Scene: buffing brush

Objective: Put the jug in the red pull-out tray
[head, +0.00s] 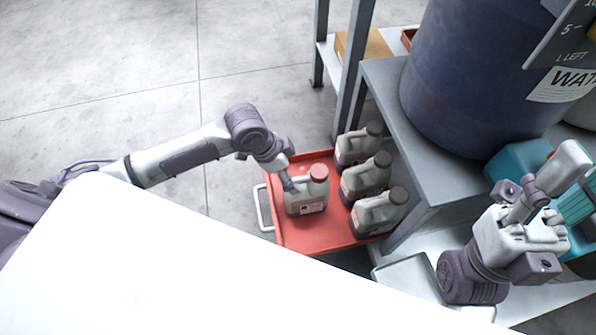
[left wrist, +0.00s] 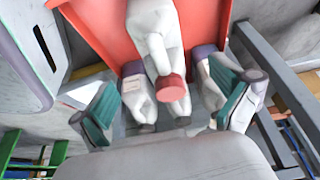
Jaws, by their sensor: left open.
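A grey-white jug (head: 307,196) with a red cap stands upright on the left part of the red pull-out tray (head: 290,240). Three similar jugs with dark caps stand in a row along the tray's right side. My left gripper (head: 290,184) is at the red-capped jug's upper left. In the left wrist view, its teal-padded fingers are spread wide, with the red-capped jug (left wrist: 155,38) between and beyond them, and nothing is gripped. My right gripper (head: 530,225) is at the far right, away from the tray; its finger opening is unclear.
A grey metal rack (head: 390,90) with a large blue drum (head: 475,80) stands right of the tray. Its posts rise close by. A white surface (head: 150,270) fills the lower left. The floor left of the tray is clear.

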